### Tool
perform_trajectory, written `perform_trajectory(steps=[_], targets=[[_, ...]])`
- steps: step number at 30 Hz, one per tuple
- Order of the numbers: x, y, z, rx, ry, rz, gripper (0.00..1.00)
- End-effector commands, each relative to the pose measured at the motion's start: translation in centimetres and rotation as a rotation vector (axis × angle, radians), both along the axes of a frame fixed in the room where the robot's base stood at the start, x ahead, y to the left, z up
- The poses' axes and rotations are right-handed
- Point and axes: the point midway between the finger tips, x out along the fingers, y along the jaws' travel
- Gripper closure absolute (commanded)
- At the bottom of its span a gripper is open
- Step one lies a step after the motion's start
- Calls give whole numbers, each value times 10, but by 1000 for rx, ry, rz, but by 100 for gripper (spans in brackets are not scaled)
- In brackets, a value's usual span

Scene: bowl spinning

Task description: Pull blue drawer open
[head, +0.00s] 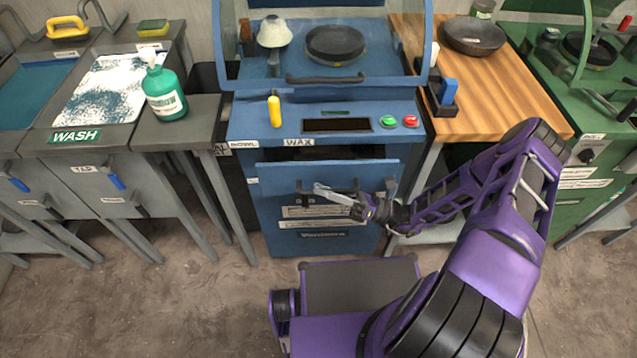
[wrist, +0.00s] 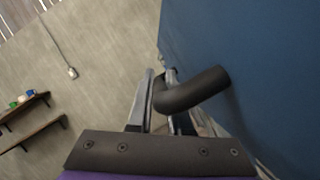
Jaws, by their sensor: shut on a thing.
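The blue drawer (head: 275,230) is in the front of the blue wax machine, below the WAX label. A dark opening shows above its front panel, which stands out a little from the body. Its dark bar handle (head: 306,186) runs across the front, partly hidden by my gripper (head: 322,190). My gripper reaches in from the right and is shut on the handle. In the wrist view, the curved dark handle (wrist: 195,90) passes between the fingers of my gripper (wrist: 160,75), beside the blue drawer front (wrist: 250,60).
A grey wash bench (head: 190,115) with a green bottle (head: 163,92) stands on the left. A wood-topped table (head: 500,110) with a black pan (head: 473,36) stands on the right. Bare concrete floor (head: 150,300) lies in front of the machine, left of my base.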

Motion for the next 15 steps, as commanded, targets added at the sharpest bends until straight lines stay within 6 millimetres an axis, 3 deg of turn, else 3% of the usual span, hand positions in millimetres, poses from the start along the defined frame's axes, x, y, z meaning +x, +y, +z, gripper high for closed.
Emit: perform_trajectory(steps=[5, 15], targets=[[-27, -3, 0, -1, 6, -1, 100], [-114, 0, 0, 1, 7, -2, 100]])
